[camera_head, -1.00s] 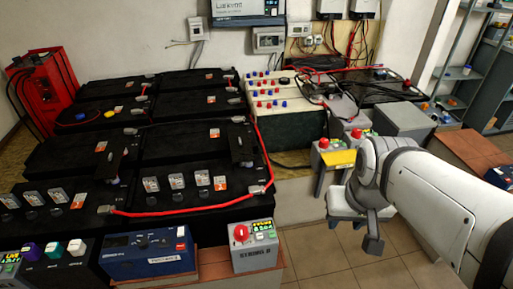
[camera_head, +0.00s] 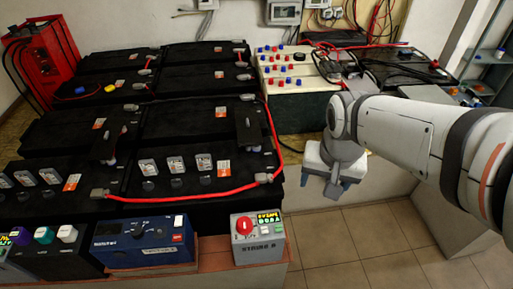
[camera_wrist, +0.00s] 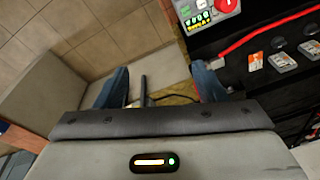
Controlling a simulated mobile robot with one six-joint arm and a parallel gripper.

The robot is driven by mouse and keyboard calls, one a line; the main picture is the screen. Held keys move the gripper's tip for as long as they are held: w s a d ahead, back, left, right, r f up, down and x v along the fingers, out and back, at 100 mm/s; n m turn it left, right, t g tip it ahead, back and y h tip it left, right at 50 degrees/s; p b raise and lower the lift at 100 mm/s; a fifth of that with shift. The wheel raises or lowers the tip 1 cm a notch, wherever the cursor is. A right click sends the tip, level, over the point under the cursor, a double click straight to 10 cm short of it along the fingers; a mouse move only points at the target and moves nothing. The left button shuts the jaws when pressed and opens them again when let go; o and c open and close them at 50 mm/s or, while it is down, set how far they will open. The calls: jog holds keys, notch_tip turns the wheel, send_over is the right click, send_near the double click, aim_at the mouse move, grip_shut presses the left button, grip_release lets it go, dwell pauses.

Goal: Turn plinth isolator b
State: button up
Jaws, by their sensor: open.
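A grey isolator box (camera_head: 258,246) with a red round knob (camera_head: 243,226) and a small lit display stands at the front edge of the plinth in the head view. Its lettering is blurred but seems to end in B. The box also shows at the top of the wrist view (camera_wrist: 197,25), with its red knob (camera_wrist: 227,5) cut by the edge. My gripper (camera_head: 326,185) is open, pointing down, to the right of the box and farther back. In the wrist view my gripper (camera_wrist: 160,86) has its blue-grey fingers apart. A dark, thin thing shows between them; I cannot tell what it is.
Black batteries (camera_head: 190,131) with a red cable (camera_head: 190,196) fill the left and middle. A blue charger (camera_head: 145,243) stands left of the isolator box. Tiled floor (camera_head: 350,240) lies open to the right.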

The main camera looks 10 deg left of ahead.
jog(key=w+a+f+m+b, duration=0.25)
jog(key=a+f+b, duration=0.25)
jog(key=a+f, duration=0.4)
jog(key=m+g+b, duration=0.2)
jog(key=b, duration=0.4)
send_over(245, 221)
notch_tip(245, 221, down, 11)
jog(key=shift+s+a+r, duration=0.1)
jog(key=shift+s+a, duration=0.05)
notch_tip(245, 221, down, 7)
jog(key=shift+f+b, duration=0.15)
jog(key=shift+b, duration=0.5)
jog(key=shift+c, duration=0.5)
jog(key=c, duration=0.9)
